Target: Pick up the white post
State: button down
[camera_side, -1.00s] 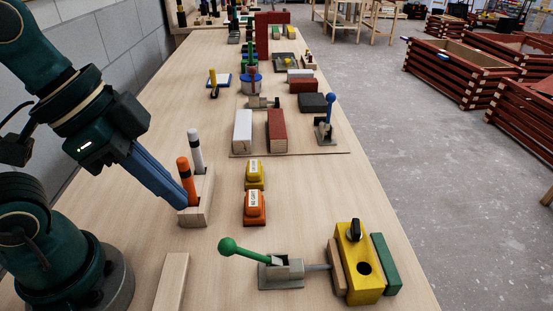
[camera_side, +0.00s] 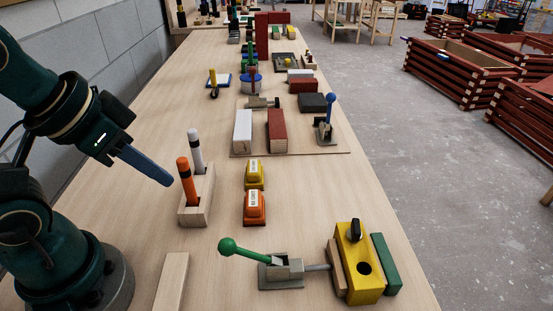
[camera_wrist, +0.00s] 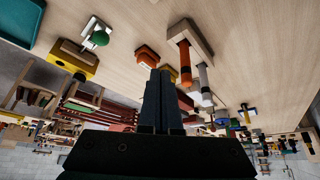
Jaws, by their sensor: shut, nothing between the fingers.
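The white post (camera_side: 195,150) with a black band stands upright in a light wooden block (camera_side: 207,187). In front of it an orange post (camera_side: 187,183) with dark bands stands in the same block. My gripper (camera_side: 169,182) is shut and empty, to the left of the orange post and apart from both posts, its fingers angled down to the right. In the wrist view the closed fingers (camera_wrist: 160,74) point up the picture. The orange post (camera_wrist: 185,64) and the white post (camera_wrist: 204,78) show right of them.
Yellow (camera_side: 255,175) and orange (camera_side: 254,209) labelled blocks lie right of the post block. A green-handled clamp (camera_side: 281,271) and a yellow block (camera_side: 358,277) are at the front. A pale batten (camera_side: 171,283) lies near my base. Bench surface around the post block is mostly clear.

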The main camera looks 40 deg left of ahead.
dwell(0.4)
jog(key=c, duration=0.6)
grip_release()
jog(key=shift+c, duration=0.2)
